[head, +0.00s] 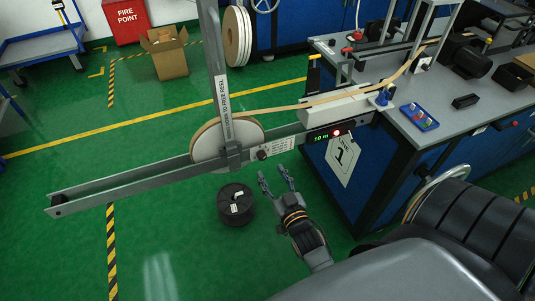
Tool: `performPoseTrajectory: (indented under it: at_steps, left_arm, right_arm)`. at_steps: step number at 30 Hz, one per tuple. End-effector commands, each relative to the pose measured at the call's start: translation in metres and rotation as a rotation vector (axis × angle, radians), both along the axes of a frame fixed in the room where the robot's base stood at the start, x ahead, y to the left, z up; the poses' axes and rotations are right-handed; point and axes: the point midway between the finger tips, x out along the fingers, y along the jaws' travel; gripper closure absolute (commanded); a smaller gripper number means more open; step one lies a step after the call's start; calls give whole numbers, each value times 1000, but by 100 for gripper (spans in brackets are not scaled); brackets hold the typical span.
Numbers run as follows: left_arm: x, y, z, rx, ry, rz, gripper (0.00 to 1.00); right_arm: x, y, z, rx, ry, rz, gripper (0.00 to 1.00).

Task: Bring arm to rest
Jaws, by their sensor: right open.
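My right gripper (274,178) is in the lower middle of the head view, its arm coming in from the lower right. Its two fingers are apart, with nothing between them. It shows just below the long metal payoff arm (120,184), which reaches left from the bench. A pale tape reel (205,143) sits on this arm beside a labelled upright post (219,85). A tan tape runs from the reel toward the bench. A black spool (236,204) is on the floor left of my gripper. My left gripper is not in view.
The blue workbench (420,160) stands at right, with a lit display (322,135) and a blue tray (419,117) of small parts. A cardboard box (167,60) and a red fire-point box (126,20) stand behind. Green floor at lower left is clear.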

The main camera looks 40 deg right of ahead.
Motion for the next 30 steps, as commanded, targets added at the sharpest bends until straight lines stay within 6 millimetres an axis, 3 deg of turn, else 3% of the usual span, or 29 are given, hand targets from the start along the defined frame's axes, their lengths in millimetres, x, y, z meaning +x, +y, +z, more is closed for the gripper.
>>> performPoseTrajectory:
  at_steps: [6,23,26,29,30]
  left_arm:
    - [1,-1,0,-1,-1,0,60]
    - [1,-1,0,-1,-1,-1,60]
    - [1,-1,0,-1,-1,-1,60]
    - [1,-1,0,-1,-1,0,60]
    - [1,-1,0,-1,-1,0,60]
  right_arm:
    - [-16,4,0,2,1,0,51]
    - [-16,5,-4,4,10,3,51]
    - [-17,14,-30,21,68,21,51]
    - [-24,32,-83,47,191,57,51]
    - [-30,41,-109,60,254,76,51]
